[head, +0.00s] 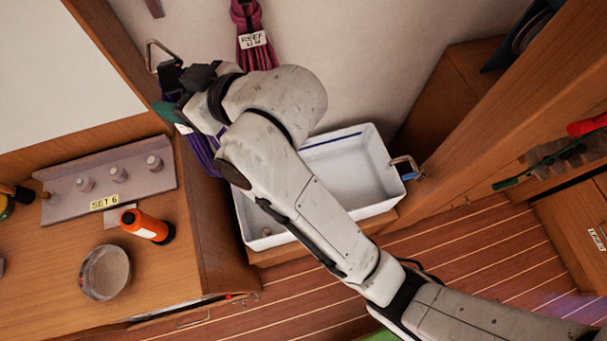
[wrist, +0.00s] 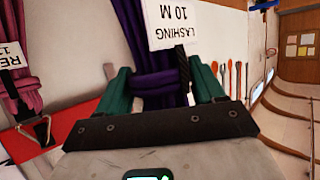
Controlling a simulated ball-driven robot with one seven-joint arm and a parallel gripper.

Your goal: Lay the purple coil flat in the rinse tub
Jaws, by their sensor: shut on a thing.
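The purple coil (wrist: 152,50) passes between the green fingers of my gripper (wrist: 165,88) in the wrist view. Its white tag reads "LASHING 10 M" and appears upside down there. My gripper is shut on the coil. In the head view my wrist hides most of the coil; a purple part (head: 203,152) shows below the gripper, beside the wooden counter. A metal hook (head: 160,52) is just above; I cannot tell whether the coil touches it. The white rinse tub (head: 378,160) stands to the right and lower, partly covered by my arm. Its visible inside looks mostly bare.
A magenta coil tagged "REEF" (head: 250,38) hangs on the wall. The wooden counter (head: 190,270) at left holds a rack (head: 130,178), an orange bottle (head: 146,226) and a round bowl (head: 106,272). A wooden post (head: 490,110) rises right of the tub, near a metal clip (head: 405,166).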

